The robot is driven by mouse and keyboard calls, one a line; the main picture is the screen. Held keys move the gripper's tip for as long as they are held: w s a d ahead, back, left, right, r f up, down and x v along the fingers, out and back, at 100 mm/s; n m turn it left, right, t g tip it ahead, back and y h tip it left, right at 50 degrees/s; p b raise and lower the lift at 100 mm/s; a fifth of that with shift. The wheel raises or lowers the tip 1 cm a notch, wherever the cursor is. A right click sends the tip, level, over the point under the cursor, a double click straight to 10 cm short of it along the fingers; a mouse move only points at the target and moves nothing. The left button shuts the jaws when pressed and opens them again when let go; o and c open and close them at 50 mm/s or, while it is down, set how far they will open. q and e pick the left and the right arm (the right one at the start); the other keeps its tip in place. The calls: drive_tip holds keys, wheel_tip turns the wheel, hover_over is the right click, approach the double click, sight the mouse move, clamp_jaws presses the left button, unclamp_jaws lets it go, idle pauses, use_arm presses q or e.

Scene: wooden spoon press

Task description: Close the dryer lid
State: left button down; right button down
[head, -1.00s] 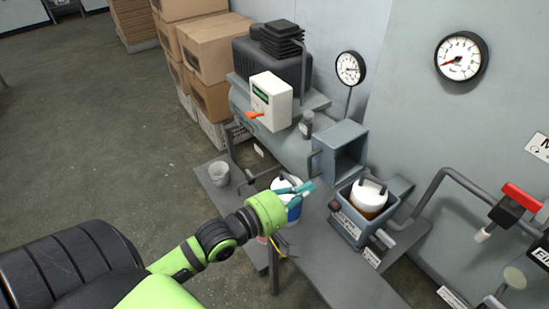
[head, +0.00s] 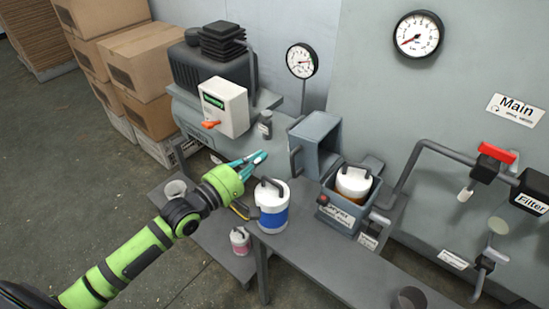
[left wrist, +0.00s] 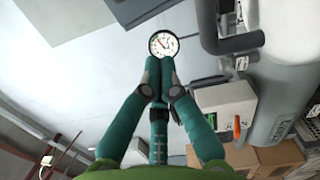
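The dryer (head: 341,217) is a grey box at the right of the table in the head view, with a label on its front. A white-topped canister (head: 353,184) with brown below stands inside it. Its lid (head: 315,141) appears to be the hollow grey box standing open behind and to the left, with a dark handle (head: 295,163) on its left side. My left gripper (head: 263,156) is left of the lid and apart from it, above the table. Its teal fingers are together and empty in the left wrist view (left wrist: 160,62). My right gripper is out of view.
A blue and white canister (head: 272,208) stands on the table (head: 318,262) left of the dryer. A white control box (head: 223,107) with an orange lever is behind my gripper. A pipe (head: 408,170) runs right of the dryer. A small dark cup (head: 409,300) is at the front.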

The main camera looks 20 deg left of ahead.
use_arm(q)
drive_tip(key=d, duration=0.1)
drive_tip(key=d+p, duration=0.1)
drive_tip(key=d, duration=0.1)
drive_tip(key=shift+w+d+r+p, duration=0.15)
drive_tip(key=shift+w+r+p, duration=0.15)
drive_tip(key=shift+w+r, duration=0.1)
drive_tip(key=shift+s+d, duration=0.25)
drive_tip(key=shift+d, duration=0.25)
drive_tip(key=shift+w+f, duration=0.1)
drive_tip(key=shift+d, duration=0.1)
